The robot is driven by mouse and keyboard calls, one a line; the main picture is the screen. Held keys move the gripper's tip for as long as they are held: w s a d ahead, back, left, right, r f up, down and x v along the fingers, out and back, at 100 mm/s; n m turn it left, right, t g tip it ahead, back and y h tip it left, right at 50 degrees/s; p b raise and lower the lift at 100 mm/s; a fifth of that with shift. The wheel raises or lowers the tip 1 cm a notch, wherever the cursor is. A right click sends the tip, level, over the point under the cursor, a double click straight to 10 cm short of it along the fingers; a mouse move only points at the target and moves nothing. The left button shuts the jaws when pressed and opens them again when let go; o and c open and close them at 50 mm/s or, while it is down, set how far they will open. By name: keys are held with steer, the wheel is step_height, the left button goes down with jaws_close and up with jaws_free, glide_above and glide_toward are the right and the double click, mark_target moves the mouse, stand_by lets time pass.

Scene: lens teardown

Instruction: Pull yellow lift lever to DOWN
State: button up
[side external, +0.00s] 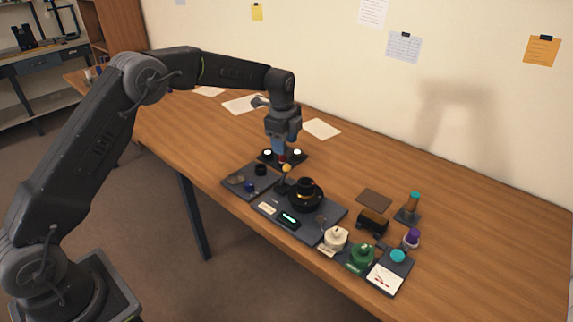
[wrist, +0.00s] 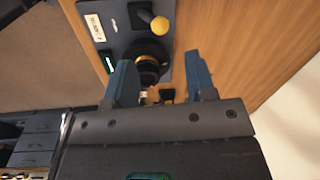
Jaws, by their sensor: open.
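The yellow lift lever is a yellow ball knob (side external: 287,168) on a thin stem, at the back left of the dark lens station in the side view. In the wrist view the knob (wrist: 160,24) sits near the top edge, beyond the fingertips. My gripper (side external: 281,152) hangs just above and behind the knob in the side view. Its two blue fingers (wrist: 160,75) are apart with nothing held between them. The black lens (side external: 305,194) with a gold ring stands upright on the station plate (side external: 325,225), beside the lever. The lever's labels are too small to read.
A dark tray (side external: 238,186) with small parts lies left of the station.

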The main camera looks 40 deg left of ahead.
mark_target(287, 165)
steer(key=f, duration=0.5)
steer(key=w+f, duration=0.1)
steer(key=f, duration=0.2)
steer(key=shift+a+f, duration=0.1)
steer(key=shift+f, duration=0.15)
steer(key=shift+c, duration=0.5)
jaws_close()
